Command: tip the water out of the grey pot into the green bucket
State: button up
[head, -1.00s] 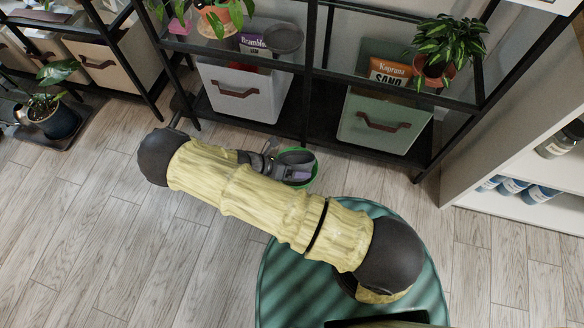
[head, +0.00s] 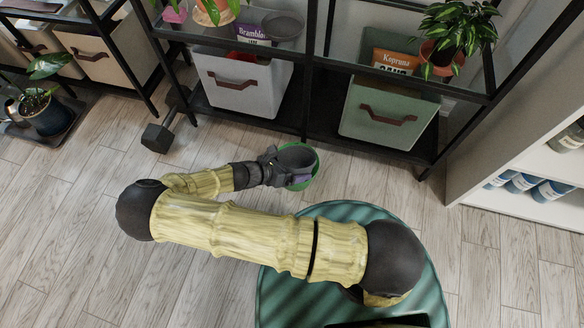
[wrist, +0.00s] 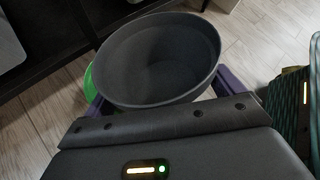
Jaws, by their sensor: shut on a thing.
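The grey pot (head: 297,156) is held by my gripper (head: 287,170), whose purple fingers grip its sides. The wrist view shows the round open mouth of the pot (wrist: 160,58) between my gripper's fingers (wrist: 157,88). The inside looks plain dark grey, and I cannot make out any water in it. The green bucket (head: 315,174) stands on the floor, mostly hidden beneath the pot and gripper in the head view. Only a green edge of the bucket (wrist: 89,82) shows left of the pot in the wrist view. The pot's exact tilt is hard to tell.
A black shelf behind the bucket holds a white bin (head: 240,82), a green bin (head: 388,112) and potted plants. A dark dumbbell (head: 160,135) lies on the floor at left. A white shelf unit (head: 480,170) stands at right. Floor at left front is clear.

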jog(key=shift+w+f+m+t+h+b, duration=0.25)
jog(key=shift+m+t+b, duration=0.4)
jog(key=shift+b, duration=1.55)
jog(key=shift+w+f+m+t+h+b, duration=0.15)
jog(key=shift+f+m+t+h+b, duration=0.5)
jog(key=shift+b, duration=1.55)
jog(key=shift+r+t+y+b, duration=0.3)
jog(key=shift+r, duration=0.1)
jog(key=shift+r+p, duration=1.5)
jog(key=shift+p, duration=0.85)
